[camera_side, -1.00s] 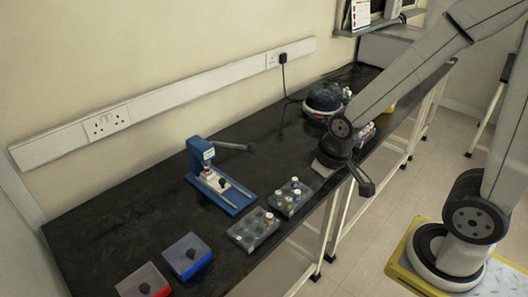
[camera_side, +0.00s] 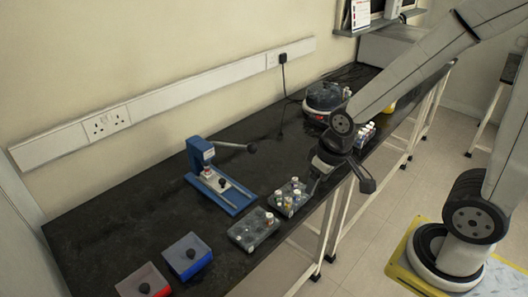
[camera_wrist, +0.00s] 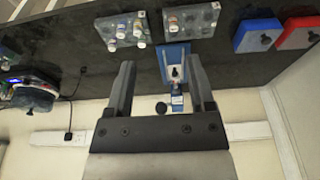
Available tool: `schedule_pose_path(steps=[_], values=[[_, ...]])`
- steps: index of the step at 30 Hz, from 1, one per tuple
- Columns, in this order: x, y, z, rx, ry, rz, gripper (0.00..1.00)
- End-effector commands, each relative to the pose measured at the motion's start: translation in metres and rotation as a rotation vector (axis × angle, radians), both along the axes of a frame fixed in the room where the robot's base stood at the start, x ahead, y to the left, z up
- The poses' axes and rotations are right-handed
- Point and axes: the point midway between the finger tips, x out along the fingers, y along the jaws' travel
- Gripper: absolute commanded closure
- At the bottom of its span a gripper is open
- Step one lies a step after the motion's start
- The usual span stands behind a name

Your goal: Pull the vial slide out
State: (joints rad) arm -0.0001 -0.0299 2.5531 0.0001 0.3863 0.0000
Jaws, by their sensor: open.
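A blue press (camera_side: 225,188) with a long dark lever stands on the black bench. On its base sits a pale slide (camera_side: 223,184) with a dark knob and a small vial near the column. In the wrist view the press (camera_wrist: 176,52) appears between my fingers, with the slide (camera_wrist: 174,73) and its knob small there. My gripper (camera_side: 316,180) is right of the press, apart from it, over the bench's front edge. In the wrist view its two fingers (camera_wrist: 161,66) are spread with nothing held between them.
Two grey vial trays, one (camera_side: 254,231) with few vials and one (camera_side: 290,198) with several, lie between the press and the front edge. A blue box (camera_side: 186,258) and a red box (camera_side: 143,283) are at the near left. A round dark device (camera_side: 324,97) stands farther back.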

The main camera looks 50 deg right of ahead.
Motion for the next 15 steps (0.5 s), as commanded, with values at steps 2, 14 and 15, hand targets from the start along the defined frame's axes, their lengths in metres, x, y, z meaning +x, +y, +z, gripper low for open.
schedule_pose_path(steps=[2,14,15], values=[[0.001,0.000,0.008,0.000,-0.005,0.000,0.31],[0.000,0.000,0.040,0.000,-0.003,0.000,0.31],[0.000,0.000,0.043,0.000,-0.003,0.000,0.31]])
